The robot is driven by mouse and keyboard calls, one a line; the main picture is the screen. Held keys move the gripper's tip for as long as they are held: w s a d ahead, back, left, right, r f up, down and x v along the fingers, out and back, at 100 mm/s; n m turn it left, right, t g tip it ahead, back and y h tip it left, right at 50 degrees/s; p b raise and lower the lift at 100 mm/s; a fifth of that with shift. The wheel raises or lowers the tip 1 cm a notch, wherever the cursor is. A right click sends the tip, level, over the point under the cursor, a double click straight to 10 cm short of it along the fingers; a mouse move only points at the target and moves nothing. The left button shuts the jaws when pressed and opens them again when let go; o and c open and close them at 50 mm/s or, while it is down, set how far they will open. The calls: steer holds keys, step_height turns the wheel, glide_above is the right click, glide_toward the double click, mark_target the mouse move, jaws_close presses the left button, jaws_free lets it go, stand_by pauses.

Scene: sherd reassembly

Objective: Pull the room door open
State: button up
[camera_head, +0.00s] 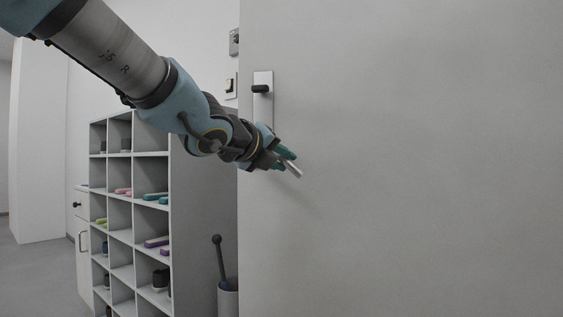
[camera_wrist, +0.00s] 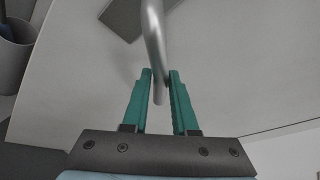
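The room door (camera_head: 420,160) is a large plain grey panel filling the right of the head view; its pale surface also shows in the wrist view (camera_wrist: 240,75). A handle plate (camera_head: 263,108) with a dark knob sits near its left edge. A silver lever handle (camera_head: 293,170) sticks out below, its root hidden behind my gripper. My gripper (camera_head: 287,160) is at this handle. I cannot tell whether the door stands ajar.
A grey cubby shelf (camera_head: 172,220) with shoes and small coloured items stands left of the door. A grey bin (camera_head: 228,301) holding a dark round-topped stick (camera_head: 218,258) is close by the door's edge. Switches (camera_head: 231,86) are on the wall. Open floor (camera_head: 40,275) lies at far left.

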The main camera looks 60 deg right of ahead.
steer(key=o, duration=0.4)
steer(key=shift+f, duration=0.1)
steer(key=p+v, duration=0.2)
steer(key=v, duration=0.9)
steer(key=shift+d, duration=0.1)
steer(key=shift+c, duration=0.3)
